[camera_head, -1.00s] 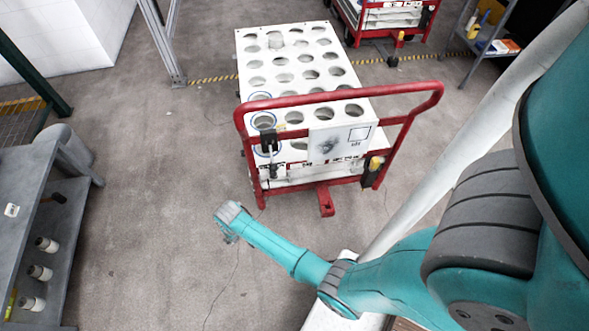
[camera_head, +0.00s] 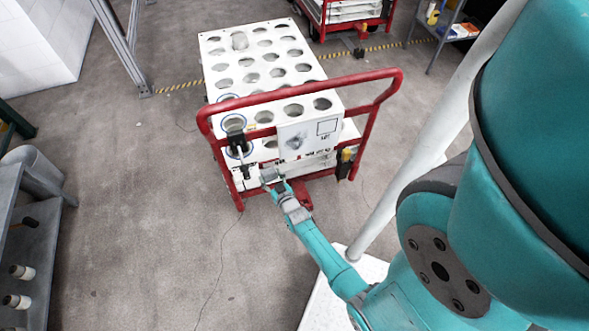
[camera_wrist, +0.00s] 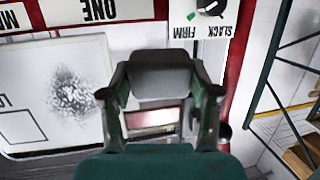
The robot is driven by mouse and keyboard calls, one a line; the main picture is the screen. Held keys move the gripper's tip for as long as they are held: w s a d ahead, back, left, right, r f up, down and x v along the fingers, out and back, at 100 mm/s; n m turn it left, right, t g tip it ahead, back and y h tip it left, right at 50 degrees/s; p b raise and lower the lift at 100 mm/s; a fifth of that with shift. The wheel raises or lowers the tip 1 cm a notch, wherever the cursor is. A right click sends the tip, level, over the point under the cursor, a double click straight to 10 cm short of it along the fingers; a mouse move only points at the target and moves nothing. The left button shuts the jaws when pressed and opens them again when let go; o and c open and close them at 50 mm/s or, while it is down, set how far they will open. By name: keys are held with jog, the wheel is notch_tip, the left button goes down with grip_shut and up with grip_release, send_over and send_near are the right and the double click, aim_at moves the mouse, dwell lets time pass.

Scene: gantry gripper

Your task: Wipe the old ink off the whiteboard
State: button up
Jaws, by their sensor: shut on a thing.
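The whiteboard (camera_head: 311,138) is a small white panel on the handle end of a red cart. It bears a dark grey ink smudge (camera_head: 295,141) at its left and an outlined box at its right. My gripper (camera_head: 271,178) is just below the board's lower left, in front of the cart. In the wrist view my gripper (camera_wrist: 160,92) is shut on a dark grey block (camera_wrist: 160,75), whose kind I cannot tell for sure. The whiteboard (camera_wrist: 35,110) and its smudge (camera_wrist: 78,92) lie left of the gripper there, apart from the block.
The red handle frame (camera_head: 300,93) surrounds the board. A black holder (camera_head: 236,142) hangs left of it. A label with a SLACK/FIRM dial (camera_wrist: 205,20) shows above the gripper in the wrist view. A grey shelf (camera_head: 30,240) stands at left. Floor between is clear.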

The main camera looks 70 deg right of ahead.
aim_at(286, 146)
jog(key=s+d+r+m+h, duration=0.2)
jog(key=s+d+r+h, duration=0.25)
jog(key=s, duration=0.35)
jog(key=shift+y, duration=0.25)
jog(key=shift+x, duration=2.95)
jog(key=shift+x, duration=1)
jog(key=shift+r, duration=0.1)
